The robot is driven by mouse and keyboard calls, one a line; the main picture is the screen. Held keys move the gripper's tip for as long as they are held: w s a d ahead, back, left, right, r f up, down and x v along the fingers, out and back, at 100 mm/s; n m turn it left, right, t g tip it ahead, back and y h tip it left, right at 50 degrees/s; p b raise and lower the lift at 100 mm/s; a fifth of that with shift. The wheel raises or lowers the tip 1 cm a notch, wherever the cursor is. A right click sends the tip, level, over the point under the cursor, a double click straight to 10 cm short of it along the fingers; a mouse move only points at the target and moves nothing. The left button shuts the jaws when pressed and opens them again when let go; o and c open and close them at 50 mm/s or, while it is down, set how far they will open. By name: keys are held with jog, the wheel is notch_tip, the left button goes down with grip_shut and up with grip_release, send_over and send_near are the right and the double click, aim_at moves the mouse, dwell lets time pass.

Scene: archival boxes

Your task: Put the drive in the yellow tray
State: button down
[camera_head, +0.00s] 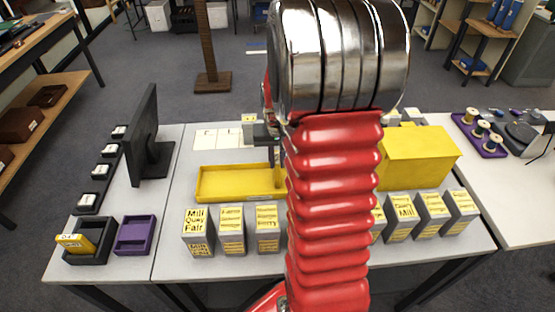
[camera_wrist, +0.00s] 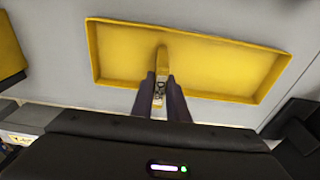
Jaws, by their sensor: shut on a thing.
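The yellow tray (camera_head: 215,197) is a shallow open tray lying on the grey table, left of my arm in the head view. It also fills the upper part of the wrist view (camera_wrist: 115,50) and looks empty. My gripper (camera_wrist: 161,82) is shut on a narrow yellow drive (camera_wrist: 161,60) with a small pale end part between the fingers. The drive points down over the tray area; I cannot tell whether it touches the floor of the tray. In the head view the gripper is partly hidden by my red arm, and the yellow drive (camera_head: 278,174) shows by the tray's right end.
Grey boxes with yellow labels (camera_head: 232,230) stand in a row along the front. A large yellow box (camera_head: 415,158) stands right of my arm. A black monitor (camera_head: 145,135), a purple tray (camera_head: 135,235) and a black tray (camera_head: 105,240) holding a yellow item are at left.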

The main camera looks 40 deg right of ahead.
jog(key=c, duration=1.7)
grip_release()
jog(key=shift+c, duration=0.2)
notch_tip(320, 180, up, 12)
jog(key=s, duration=0.1)
jog(key=shift+s+a, duration=0.15)
jog(key=shift+a, duration=0.3)
jog(key=shift+a, duration=0.1)
